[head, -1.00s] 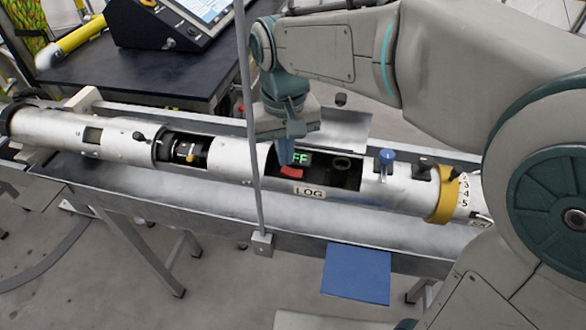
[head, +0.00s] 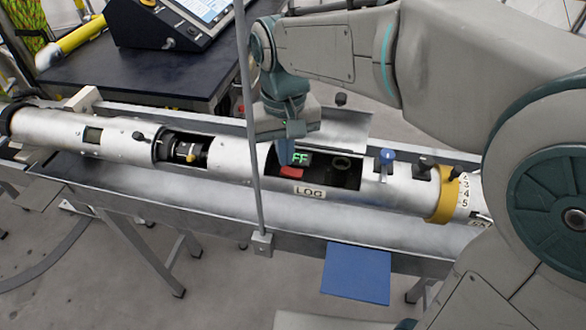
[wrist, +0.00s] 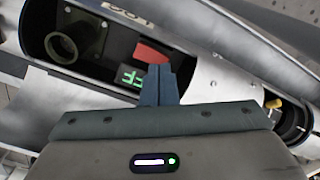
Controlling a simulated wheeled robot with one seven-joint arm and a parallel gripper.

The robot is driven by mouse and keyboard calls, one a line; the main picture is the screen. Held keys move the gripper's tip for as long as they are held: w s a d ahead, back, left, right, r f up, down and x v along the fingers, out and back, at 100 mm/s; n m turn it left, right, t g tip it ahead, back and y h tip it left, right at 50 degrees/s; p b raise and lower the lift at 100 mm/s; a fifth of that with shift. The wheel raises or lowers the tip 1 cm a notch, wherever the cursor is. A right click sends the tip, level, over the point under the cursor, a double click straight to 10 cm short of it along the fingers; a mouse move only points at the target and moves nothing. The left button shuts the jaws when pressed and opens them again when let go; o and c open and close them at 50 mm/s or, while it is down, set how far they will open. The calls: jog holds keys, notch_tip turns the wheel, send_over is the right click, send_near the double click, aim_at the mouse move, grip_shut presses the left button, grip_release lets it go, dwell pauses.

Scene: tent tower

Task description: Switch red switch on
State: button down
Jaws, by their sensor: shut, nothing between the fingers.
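The red switch (head: 291,172) sits inside the opening of the metal tube (head: 230,160), above the "LOG" label. In the wrist view the red switch (wrist: 153,53) is just past the fingertips, and part of the green text (wrist: 131,76) shows. My gripper (head: 286,160) is shut and empty, pointing down into the opening. Its blue fingertips (wrist: 160,70) are at the edge of the switch; I cannot tell whether they touch it.
An open metal cover (head: 343,128) stands behind the opening. A thin grey post (head: 250,120) rises in front of the tube, left of my gripper. A blue-topped knob (head: 387,157) and a yellow ring (head: 443,197) are to the right. A round ring fitting (wrist: 62,46) is inside the opening.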

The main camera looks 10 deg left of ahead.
aim_at(286, 169)
jog(key=shift+f+b, duration=0.6)
jog(key=shift+f, duration=0.35)
jog(key=shift+r, duration=0.15)
notch_tip(286, 169, up, 7)
jog(key=p, duration=0.6)
dwell(0.4)
dwell(0.3)
jog(key=s+d+f+m+t, duration=0.1)
jog(key=s+d, duration=0.1)
jog(key=d, duration=0.5)
jog(key=s+d+f+m+t, duration=0.1)
jog(key=s+d+f+m, duration=0.1)
jog(key=d, duration=0.6)
jog(key=s+d+f+m, duration=0.2)
jog(key=s+d, duration=0.1)
jog(key=d, duration=0.4)
jog(key=shift+s+d+t, duration=0.2)
jog(key=shift+d+t, duration=0.2)
